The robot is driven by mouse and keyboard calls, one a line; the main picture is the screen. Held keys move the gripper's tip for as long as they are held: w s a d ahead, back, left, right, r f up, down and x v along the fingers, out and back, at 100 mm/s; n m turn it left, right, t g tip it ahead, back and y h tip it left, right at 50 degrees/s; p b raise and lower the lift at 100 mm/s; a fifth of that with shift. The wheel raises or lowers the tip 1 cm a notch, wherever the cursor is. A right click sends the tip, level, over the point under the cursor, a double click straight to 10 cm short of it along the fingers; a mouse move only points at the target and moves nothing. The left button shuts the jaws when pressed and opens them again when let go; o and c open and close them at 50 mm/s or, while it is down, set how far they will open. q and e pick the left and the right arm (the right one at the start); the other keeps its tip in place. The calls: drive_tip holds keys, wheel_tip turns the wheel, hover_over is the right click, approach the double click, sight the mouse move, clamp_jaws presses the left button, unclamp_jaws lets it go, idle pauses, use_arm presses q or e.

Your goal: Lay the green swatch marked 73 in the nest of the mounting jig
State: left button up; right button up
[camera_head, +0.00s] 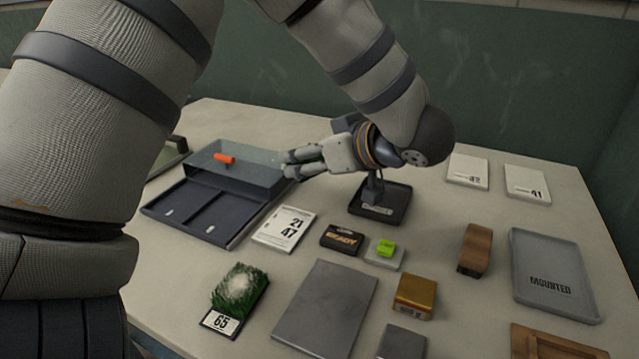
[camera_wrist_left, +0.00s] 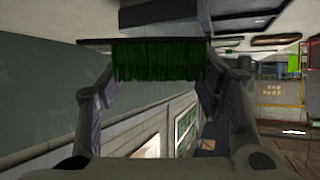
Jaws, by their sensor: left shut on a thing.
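My left gripper (camera_head: 296,163) reaches leftward over the table, its fingers at the right end of a clear cover. In the left wrist view, dark green turf (camera_wrist_left: 155,62) sits between the fingertips of my left gripper (camera_wrist_left: 160,65), which is shut on it. I take it for the green swatch; its number does not show, and the head view does not show it. Another green swatch (camera_head: 240,288), marked 65 with a pale patch, lies near the front left. I cannot tell which fixture is the mounting jig. My right gripper is not in view.
The clear cover (camera_head: 255,171) with an orange knob (camera_head: 224,158) stands over the back of a dark compartmented tray (camera_head: 233,239). A black stand (camera_head: 396,207) is below my wrist. A READY block (camera_head: 341,238), brass block (camera_head: 414,295), grey plate (camera_head: 326,306) and MOUNTED tray (camera_head: 552,262) occupy the table.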

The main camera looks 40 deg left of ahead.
use_arm(q)
drive_tip(key=b, duration=0.1)
hover_over(322, 199)
drive_tip(key=s, duration=0.1)
drive_tip(key=f, duration=0.5)
drive_tip(key=shift+d+f, duration=0.1)
drive_tip(key=shift+d, duration=0.1)
drive_tip(key=shift+w+a+f, duration=0.2)
drive_tip(key=shift+w+f, duration=0.2)
drive_tip(key=f+b, duration=0.1)
drive_tip(key=f, duration=0.2)
drive_tip(key=shift+w+f, duration=0.2)
drive_tip(key=shift+r, duration=0.15)
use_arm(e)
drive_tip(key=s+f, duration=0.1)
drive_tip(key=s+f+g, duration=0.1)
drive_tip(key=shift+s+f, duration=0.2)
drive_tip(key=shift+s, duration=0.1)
use_arm(q)
drive_tip(key=o, duration=0.8)
drive_tip(key=shift+f, duration=0.2)
